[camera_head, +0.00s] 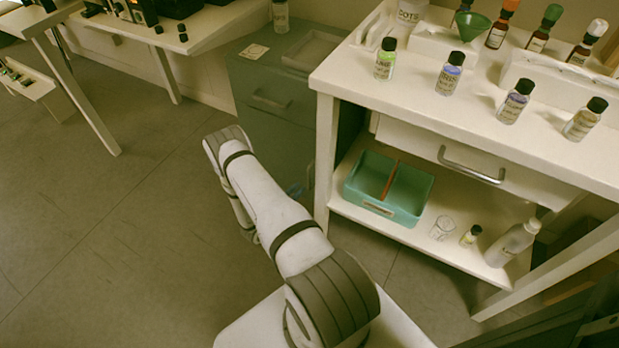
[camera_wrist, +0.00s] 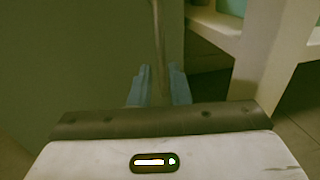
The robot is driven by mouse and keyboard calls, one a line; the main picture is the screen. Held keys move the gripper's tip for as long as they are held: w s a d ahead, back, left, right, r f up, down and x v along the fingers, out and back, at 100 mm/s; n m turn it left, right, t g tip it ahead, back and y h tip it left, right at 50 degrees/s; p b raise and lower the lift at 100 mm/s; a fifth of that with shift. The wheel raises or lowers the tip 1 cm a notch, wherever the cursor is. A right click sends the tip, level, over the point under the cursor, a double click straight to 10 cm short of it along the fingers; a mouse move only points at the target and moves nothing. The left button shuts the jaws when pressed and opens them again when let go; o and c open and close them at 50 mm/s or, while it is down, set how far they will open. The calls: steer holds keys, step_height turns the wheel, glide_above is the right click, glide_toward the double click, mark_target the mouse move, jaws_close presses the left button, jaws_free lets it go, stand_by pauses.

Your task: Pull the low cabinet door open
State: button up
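The low grey-green cabinet (camera_head: 268,125) stands left of the white workbench. A drawer with a bar handle (camera_head: 270,101) is in its upper part. My arm covers much of the low door below. In the wrist view a green panel (camera_wrist: 90,60) fills the left side. A thin upright bar (camera_wrist: 157,40), which looks like the door's handle or edge, runs down between the blue fingers of my gripper (camera_wrist: 158,88). One finger is on each side of it. I cannot tell whether they press on it. In the head view only a bit of blue finger shows, low at the cabinet.
The white workbench (camera_head: 330,77) stands close on the right, its leg (camera_head: 326,150) beside the cabinet. Its lower shelf holds a teal bin (camera_head: 362,187) and bottles; small bottles stand on top. Open floor (camera_head: 130,220) lies to the left. Another white table (camera_head: 215,25) is at the back.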

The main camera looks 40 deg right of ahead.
mark_target(309, 179)
steer(key=d, duration=0.3)
steer(key=w+d+b, duration=0.1)
steer(key=d, duration=0.2)
steer(key=shift+w+d, duration=0.15)
steer(key=shift+d, duration=0.2)
steer(key=shift+c, duration=0.5)
jaws_close()
